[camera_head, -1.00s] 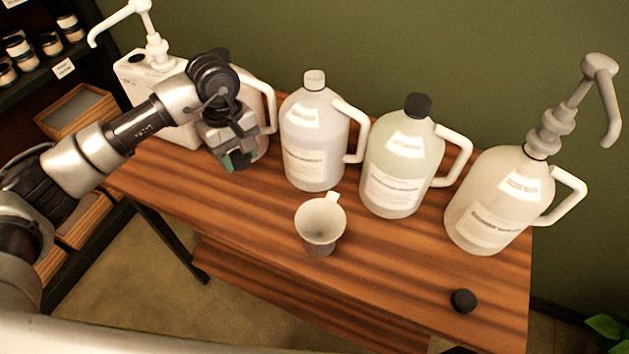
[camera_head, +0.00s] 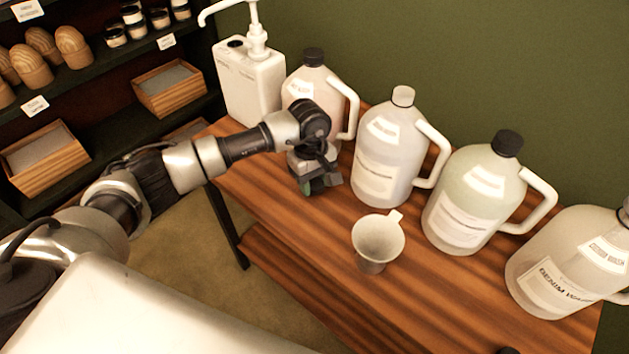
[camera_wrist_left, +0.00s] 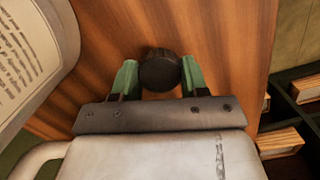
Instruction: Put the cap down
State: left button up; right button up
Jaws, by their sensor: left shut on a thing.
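In the left wrist view, a round black cap (camera_wrist_left: 160,70) sits between the two green-padded fingers of my left gripper (camera_wrist_left: 158,76), which is shut on it. Wood tabletop fills the view behind the cap; I cannot tell whether the cap touches it. In the head view my left gripper (camera_head: 318,186) points down low over the left part of the wooden table (camera_head: 300,222), in front of the pinkish jug (camera_head: 300,88). The held cap cannot be made out there. The clear jug (camera_head: 385,150) beside it has a pale top. My right gripper is not in view.
A white cup with a handle (camera_head: 378,240) stands right of my gripper. A green-tinted jug (camera_head: 465,205) and a Denim Wash jug (camera_head: 570,265) stand further right. A white pump canister (camera_head: 250,85) is behind left. Another black cap (camera_head: 507,350) shows at the bottom edge.

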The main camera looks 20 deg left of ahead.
pick_arm(q)
jog(key=shift+f, duration=0.5)
